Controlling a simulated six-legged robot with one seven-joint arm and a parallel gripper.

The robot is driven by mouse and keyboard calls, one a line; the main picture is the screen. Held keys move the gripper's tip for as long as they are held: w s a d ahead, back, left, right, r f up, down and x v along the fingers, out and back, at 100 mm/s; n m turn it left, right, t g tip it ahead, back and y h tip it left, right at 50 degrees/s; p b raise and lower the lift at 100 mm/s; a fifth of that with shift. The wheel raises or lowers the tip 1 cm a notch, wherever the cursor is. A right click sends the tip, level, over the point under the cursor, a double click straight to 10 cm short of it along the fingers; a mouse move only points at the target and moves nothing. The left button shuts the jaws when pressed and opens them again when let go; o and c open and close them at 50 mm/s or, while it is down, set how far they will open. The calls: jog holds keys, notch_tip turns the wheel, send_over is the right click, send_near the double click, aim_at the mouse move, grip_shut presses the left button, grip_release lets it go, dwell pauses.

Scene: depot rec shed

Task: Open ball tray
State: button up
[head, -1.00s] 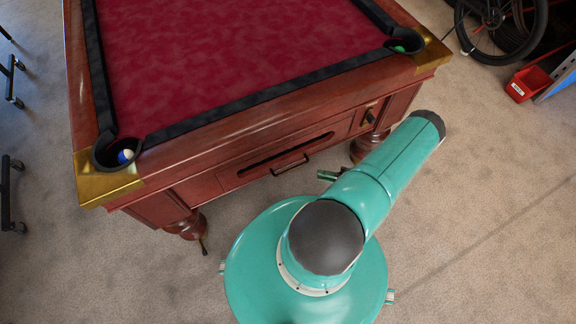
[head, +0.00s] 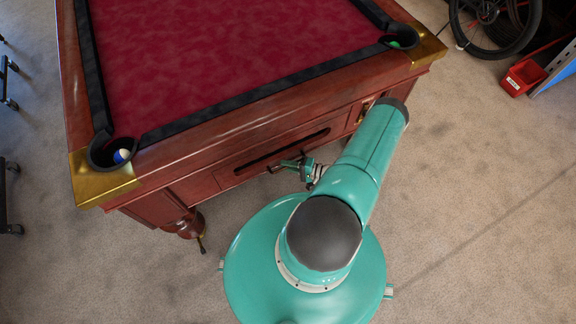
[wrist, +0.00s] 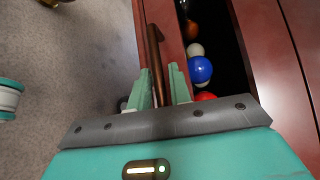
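The ball tray front (head: 262,168) is a wooden panel in the end of the pool table, with a long dark slot. It sits about flush with the table end in the head view. The tray handle (wrist: 156,50) is a brown bar in the wrist view. My gripper (wrist: 160,68) is at the handle, with one green finger on each side of the bar. A small gap shows by the right finger, and I see no firm grip. Through the dark opening I see a blue ball (wrist: 200,71), a white ball (wrist: 195,49) and a red ball (wrist: 205,97).
The pool table (head: 200,118) fills the upper left, with brass corners and a turned leg (head: 190,224). A red bin (head: 523,77) and a bicycle wheel (head: 497,25) stand at upper right. Carpet (head: 465,190) on the right is clear.

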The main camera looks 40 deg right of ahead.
grip_shut()
jog(key=shift+s, duration=0.1)
